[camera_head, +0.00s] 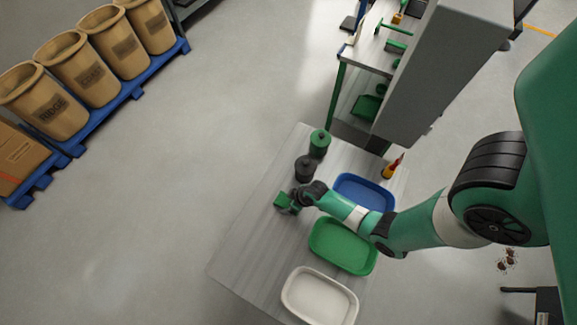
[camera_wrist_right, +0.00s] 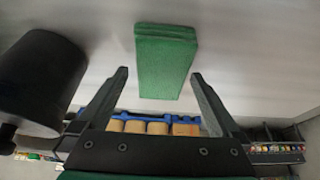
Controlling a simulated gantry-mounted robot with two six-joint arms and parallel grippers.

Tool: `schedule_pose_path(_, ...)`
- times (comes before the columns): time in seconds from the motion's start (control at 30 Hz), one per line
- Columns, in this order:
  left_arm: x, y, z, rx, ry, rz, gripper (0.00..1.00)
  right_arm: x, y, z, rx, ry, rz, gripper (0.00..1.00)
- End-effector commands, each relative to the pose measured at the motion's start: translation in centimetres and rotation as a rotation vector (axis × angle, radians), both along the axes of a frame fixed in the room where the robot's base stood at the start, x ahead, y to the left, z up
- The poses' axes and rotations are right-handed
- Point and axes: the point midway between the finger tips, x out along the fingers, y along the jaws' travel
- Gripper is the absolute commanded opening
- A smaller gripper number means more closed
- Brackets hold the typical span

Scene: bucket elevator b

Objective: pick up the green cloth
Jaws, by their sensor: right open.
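The green cloth (camera_wrist_right: 165,62) looks like a flat, folded rectangle in the right wrist view, lying on the grey table top. My right gripper (camera_wrist_right: 160,75) is open, with its two dark fingers spread and the cloth in line with the gap between them. The cloth appears beyond the fingertips, and I see no contact. In the head view, the cloth (camera_head: 282,200) shows as a small green patch beside my right gripper (camera_head: 291,204), which partly covers it. My left gripper is in neither view.
A black canister (camera_head: 305,168) stands close to my right gripper, with a green canister (camera_head: 320,142) behind it. Blue (camera_head: 364,192), green (camera_head: 343,247) and white (camera_head: 320,297) trays sit along the table's right side. The table's left part (camera_head: 245,255) is clear.

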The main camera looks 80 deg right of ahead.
Motion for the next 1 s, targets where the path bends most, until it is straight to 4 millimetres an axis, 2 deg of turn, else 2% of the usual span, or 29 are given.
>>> schedule_pose_path(0.83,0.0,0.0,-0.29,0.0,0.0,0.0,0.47,-0.01,-0.01,-0.38,0.0,-0.001,0.0,1.0)
schedule_pose_path(0.87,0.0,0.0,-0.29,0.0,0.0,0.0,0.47,-0.01,-0.01,-0.38,0.0,-0.001,0.0,0.98)
schedule_pose_path(1.0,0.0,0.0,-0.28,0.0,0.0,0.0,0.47,-0.01,0.0,-0.38,0.0,-0.001,0.0,0.73)
